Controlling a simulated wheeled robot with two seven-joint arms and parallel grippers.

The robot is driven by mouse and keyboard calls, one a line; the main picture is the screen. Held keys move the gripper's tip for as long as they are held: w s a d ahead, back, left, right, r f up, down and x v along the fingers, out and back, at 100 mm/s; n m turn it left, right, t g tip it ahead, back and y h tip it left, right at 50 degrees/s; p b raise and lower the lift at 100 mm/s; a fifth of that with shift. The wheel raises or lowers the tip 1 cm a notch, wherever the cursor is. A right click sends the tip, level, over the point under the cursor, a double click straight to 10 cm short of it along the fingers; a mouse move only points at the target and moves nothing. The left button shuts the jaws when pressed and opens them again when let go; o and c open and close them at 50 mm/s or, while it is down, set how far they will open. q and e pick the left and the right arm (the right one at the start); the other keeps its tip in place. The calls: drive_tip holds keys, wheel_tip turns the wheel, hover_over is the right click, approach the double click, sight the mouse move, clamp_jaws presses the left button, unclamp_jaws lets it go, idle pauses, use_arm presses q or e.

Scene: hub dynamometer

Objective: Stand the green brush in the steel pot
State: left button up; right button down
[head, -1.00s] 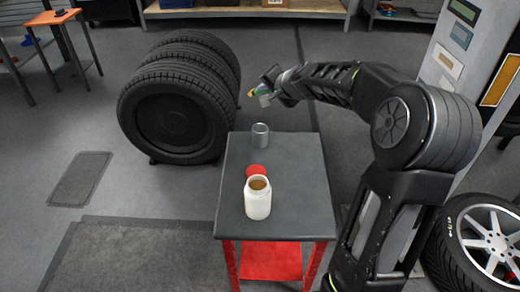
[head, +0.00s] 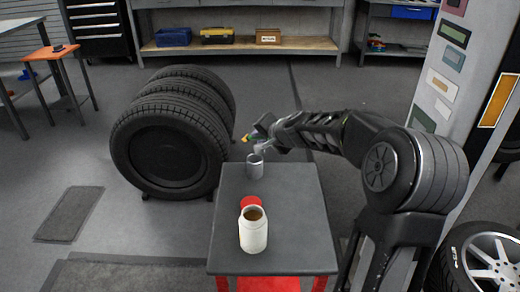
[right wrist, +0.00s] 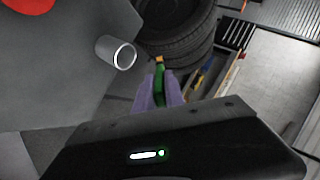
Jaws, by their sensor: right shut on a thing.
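The steel pot (head: 258,172) is a small grey open cylinder, upright at the far end of the dark table top (head: 285,225). It also shows in the right wrist view (right wrist: 116,53), with its open mouth visible. My right gripper (head: 258,138) is shut on the green brush (right wrist: 160,86), near the pot's far side in the head view. In the right wrist view, the brush sits between the two pale purple fingers (right wrist: 158,92), with an orange end beyond them. The pot is apart from the brush, to its left. My left gripper is out of view.
A white jar (head: 253,236) with brown contents stands near the table's front, with a red disc (head: 251,203) behind it. A row of tyres (head: 172,145) stands left of the table. A grey panel (head: 450,80) and a spoked wheel (head: 490,258) are at the right.

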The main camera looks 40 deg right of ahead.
wheel_tip(320, 180, down, 4)
drive_tip(key=b, duration=0.3)
drive_tip(key=shift+r, duration=0.1)
